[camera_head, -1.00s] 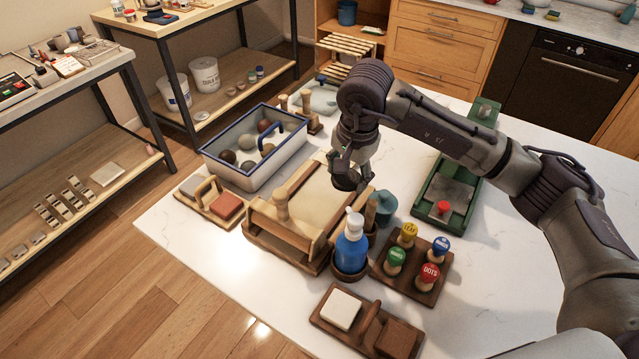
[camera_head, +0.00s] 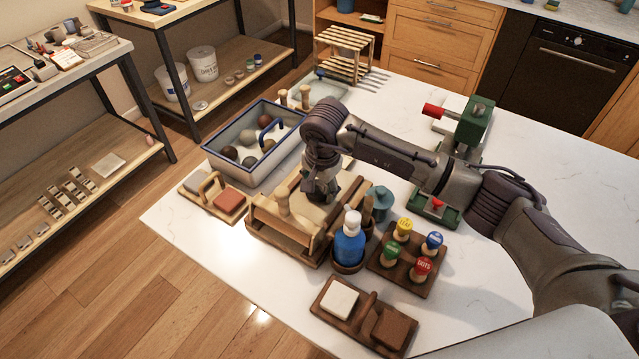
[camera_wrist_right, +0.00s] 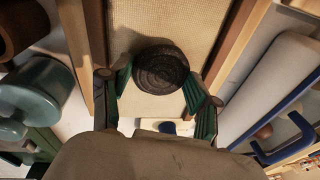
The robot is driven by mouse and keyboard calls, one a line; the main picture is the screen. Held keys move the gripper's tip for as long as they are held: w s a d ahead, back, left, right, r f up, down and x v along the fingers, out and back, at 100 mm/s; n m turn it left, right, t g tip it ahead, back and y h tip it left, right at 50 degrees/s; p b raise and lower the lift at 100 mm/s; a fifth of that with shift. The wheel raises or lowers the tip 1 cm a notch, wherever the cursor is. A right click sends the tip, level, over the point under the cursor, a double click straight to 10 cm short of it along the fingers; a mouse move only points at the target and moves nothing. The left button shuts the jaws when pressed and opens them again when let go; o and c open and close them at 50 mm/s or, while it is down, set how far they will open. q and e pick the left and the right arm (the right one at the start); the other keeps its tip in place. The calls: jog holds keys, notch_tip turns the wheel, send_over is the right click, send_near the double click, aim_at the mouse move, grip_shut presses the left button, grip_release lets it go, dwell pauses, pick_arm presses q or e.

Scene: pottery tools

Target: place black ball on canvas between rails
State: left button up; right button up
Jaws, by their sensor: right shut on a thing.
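My right gripper (camera_head: 320,188) points down over the canvas board beside the bottle. In the right wrist view, its two green-padded fingers (camera_wrist_right: 160,92) are shut on the dark, ridged black ball (camera_wrist_right: 161,68). The pale canvas (camera_wrist_right: 170,20) lies below, between a wooden rail on the left (camera_wrist_right: 94,50) and one on the right (camera_wrist_right: 235,40). The ball is over the canvas between these rails; I cannot tell if it touches. In the head view the gripper largely hides the ball, and the near canvas (camera_head: 308,211) shows. My left gripper is out of view.
A blue-rimmed tray of several balls (camera_head: 212,160) stands left of the board. A blue bottle (camera_head: 349,245), a teal pot (camera_head: 382,197) and a rack of colored-top stamps (camera_head: 405,268) stand close on the right.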

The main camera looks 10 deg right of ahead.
aim_at(322, 196)
jog(key=shift+f, duration=0.2)
jog(key=o, duration=1.2)
jog(key=shift+r, duration=0.1)
jog(key=shift+r, duration=0.25)
notch_tip(322, 196, up, 12)
jog(key=s+b, duration=0.2)
jog(key=shift+f+b, duration=0.2)
jog(key=shift+b, duration=0.2)
jog(key=shift+d, duration=0.1)
